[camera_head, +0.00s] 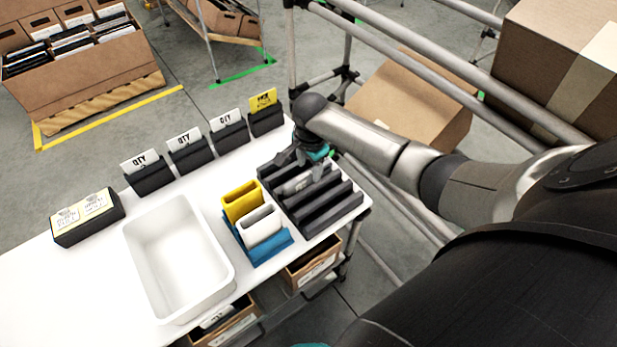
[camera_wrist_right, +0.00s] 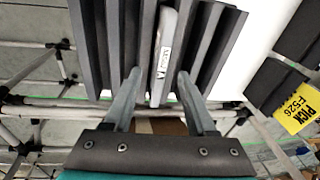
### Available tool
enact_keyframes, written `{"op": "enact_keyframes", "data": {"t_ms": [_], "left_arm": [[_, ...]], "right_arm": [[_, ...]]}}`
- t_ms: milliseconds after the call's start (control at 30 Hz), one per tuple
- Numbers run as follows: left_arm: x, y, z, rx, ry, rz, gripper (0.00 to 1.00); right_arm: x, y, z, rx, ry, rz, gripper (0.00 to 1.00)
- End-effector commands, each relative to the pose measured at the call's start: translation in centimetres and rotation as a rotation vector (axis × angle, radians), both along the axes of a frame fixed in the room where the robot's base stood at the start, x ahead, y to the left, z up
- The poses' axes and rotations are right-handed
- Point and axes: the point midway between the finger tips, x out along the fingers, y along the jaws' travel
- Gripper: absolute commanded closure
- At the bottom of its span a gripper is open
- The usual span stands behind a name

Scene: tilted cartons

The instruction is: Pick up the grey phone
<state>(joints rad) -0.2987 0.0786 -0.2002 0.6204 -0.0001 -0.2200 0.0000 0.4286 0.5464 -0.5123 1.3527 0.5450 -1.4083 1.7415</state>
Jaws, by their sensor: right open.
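The grey phone (camera_head: 296,184) stands on edge in a slot of the dark slotted rack (camera_head: 335,212) at the table's right end. In the right wrist view the grey phone (camera_wrist_right: 164,50) shows as a light grey slab with a white label, between dark dividers. My right gripper (camera_head: 302,166) is above the back part of the rack. In the wrist view its two fingers (camera_wrist_right: 158,75) are apart, one on each side of the phone's near end, with gaps between. My left gripper is not in view.
A blue holder (camera_head: 270,250) with yellow and white containers stands left of the rack, beside an empty white tray (camera_head: 140,245). Several dark card holders line the back edge, one with a yellow card (camera_head: 263,99). Metal rails (camera_head: 420,75) and cartons (camera_head: 412,103) stand behind my right arm.

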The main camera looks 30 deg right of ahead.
Motion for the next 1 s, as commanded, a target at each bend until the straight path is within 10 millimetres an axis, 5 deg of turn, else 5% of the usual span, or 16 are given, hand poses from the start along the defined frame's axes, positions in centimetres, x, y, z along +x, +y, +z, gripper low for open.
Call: {"op": "enact_keyframes", "data": {"t_ms": [133, 433, 900, 1000], "left_arm": [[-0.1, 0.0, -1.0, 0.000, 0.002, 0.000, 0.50], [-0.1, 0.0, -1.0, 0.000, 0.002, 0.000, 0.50], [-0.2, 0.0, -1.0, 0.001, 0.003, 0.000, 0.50], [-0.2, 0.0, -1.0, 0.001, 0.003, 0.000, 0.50]], "right_arm": [[0.3, -0.1, -1.9, -0.001, -0.002, -0.001, 0.43], [0.4, -0.2, -2.1, -0.001, -0.002, 0.000, 0.44], [0.3, -0.2, -2.1, -0.001, -0.001, 0.000, 0.97], [0.3, -0.2, -2.1, -0.001, -0.002, 0.001, 1.00]]}}
